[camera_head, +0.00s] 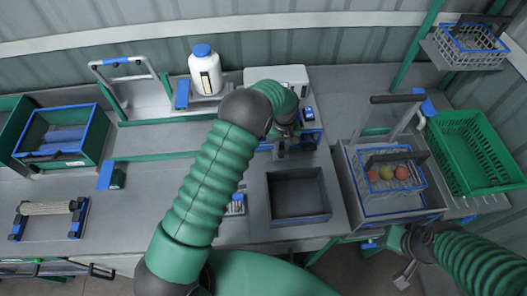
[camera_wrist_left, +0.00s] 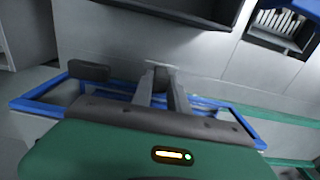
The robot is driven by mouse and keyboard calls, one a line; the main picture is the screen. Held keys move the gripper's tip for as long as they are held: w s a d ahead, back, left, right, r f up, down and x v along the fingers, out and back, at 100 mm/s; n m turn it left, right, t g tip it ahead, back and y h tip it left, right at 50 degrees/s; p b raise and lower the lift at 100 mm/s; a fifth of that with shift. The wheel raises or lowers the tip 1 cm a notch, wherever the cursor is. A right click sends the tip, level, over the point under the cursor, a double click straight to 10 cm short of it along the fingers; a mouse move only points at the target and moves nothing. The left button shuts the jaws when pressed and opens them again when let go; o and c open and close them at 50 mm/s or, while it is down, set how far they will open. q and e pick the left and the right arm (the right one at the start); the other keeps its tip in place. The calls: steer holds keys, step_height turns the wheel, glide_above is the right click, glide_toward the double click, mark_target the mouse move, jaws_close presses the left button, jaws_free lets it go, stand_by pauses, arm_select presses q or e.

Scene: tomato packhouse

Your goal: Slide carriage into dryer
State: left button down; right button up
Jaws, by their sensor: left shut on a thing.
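The dryer (camera_head: 278,75) looks to be the pale box at the back middle of the bench. The blue-rimmed carriage (camera_head: 311,137) is in front of it, partly hidden by my left arm. In the left wrist view the carriage (camera_wrist_left: 38,98) shows as a blue frame under my gripper. My left gripper (camera_head: 284,148) is shut on a small dark part, which looks like the carriage's handle; its fingers (camera_wrist_left: 161,80) show in the wrist view. How far the carriage is inside the dryer is hidden. My right gripper (camera_head: 405,273) is low at the right; its jaws are unclear.
A dark open bin (camera_head: 299,216) is just in front of the carriage. A wire basket with tomatoes (camera_head: 419,183) sits in a grey basin (camera_head: 354,204) to the right. A green crate (camera_head: 462,131) is at far right. A white bottle (camera_head: 204,76) stands at the back left.

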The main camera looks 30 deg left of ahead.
arm_select(q)
steer(key=shift+w+d, duration=0.2)
steer(key=shift+d, duration=0.1)
steer(key=shift+a+r, duration=0.1)
steer(key=shift+a, duration=0.15)
steer(key=c, duration=1.6)
jaws_free()
steer(key=shift+o, duration=1.2)
steer(key=shift+d, duration=0.15)
steer(key=shift+o, duration=0.4)
steer(key=shift+d, duration=0.25)
steer(key=shift+a+r, duration=0.1)
steer(key=shift+r, duration=0.15)
steer(key=r+b, duration=0.1)
steer(key=r, duration=0.4)
steer(key=shift+w+a+r+b, duration=0.1)
steer(key=shift+a+r+b, duration=0.1)
steer(key=shift+r+b, duration=0.2)
step_height(320, 180, up, 10)
steer(key=b, duration=0.1)
steer(key=shift+d+r, duration=0.2)
steer(key=shift+d, duration=0.2)
arm_select(e)
steer(key=x, duration=0.2)
steer(key=shift+s+f, duration=0.25)
steer(key=shift+f, duration=0.25)
